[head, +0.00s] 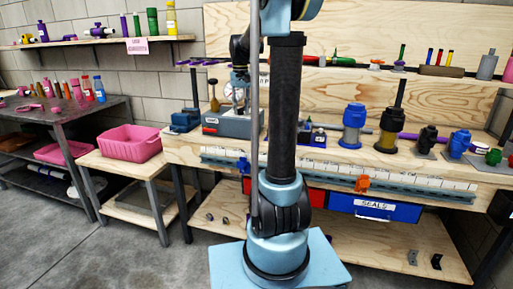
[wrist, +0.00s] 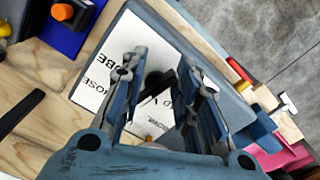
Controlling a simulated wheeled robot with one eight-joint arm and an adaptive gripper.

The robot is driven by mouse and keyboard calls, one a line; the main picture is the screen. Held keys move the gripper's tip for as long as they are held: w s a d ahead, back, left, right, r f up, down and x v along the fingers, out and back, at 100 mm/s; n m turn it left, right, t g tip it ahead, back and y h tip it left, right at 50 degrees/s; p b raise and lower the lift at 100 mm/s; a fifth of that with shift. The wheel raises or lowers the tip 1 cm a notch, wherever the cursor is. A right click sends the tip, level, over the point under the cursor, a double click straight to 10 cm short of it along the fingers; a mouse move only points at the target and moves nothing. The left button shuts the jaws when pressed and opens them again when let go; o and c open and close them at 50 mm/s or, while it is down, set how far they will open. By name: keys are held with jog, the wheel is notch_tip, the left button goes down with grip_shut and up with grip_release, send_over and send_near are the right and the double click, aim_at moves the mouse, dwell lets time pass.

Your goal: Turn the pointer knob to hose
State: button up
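The white label panel (wrist: 100,72) lies below my gripper in the wrist view. It has black lettering; "HOSE" is at its left side, beside a word ending in "OBE". A dark knob (wrist: 157,82) shows between the fingers, partly hidden by them. I cannot tell which label its pointer faces. My gripper (wrist: 156,70) is open, with one finger on each side of the knob; contact cannot be made out.
The wooden bench (head: 195,145) also holds blue and yellow-black filter housings (head: 353,125) to the right. A blue vise (head: 186,121) stands left of the box. A pink bin (head: 130,146) sits on a lower table at left.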

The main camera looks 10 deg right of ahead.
jog(key=shift+d+n, duration=0.1)
jog(key=shift+n, duration=0.3)
notch_tip(320, 180, up, 17)
jog(key=s+f+n+t, duration=0.1)
jog(key=s+f+n, duration=0.1)
jog(key=s+f, duration=2.1)
jog(key=s, duration=0.4)
jog(key=shift+s+d+f+t, duration=0.2)
jog(key=shift+s+f+t, duration=0.05)
jog(key=shift+t, duration=0.05)
jog(key=w+a+r+m+g, duration=0.1)
jog(key=w+r+m, duration=0.3)
jog(key=w+r, duration=0.9)
jog(key=w+r+m+g, duration=0.1)
jog(key=w+r+m, duration=0.3)
jog(key=w+r, duration=0.95)
jog(key=f, duration=0.6)
jog(key=w+f, duration=0.1)
jog(key=f, duration=0.6)
jog(key=w+f, duration=0.1)
jog(key=f, duration=0.6)
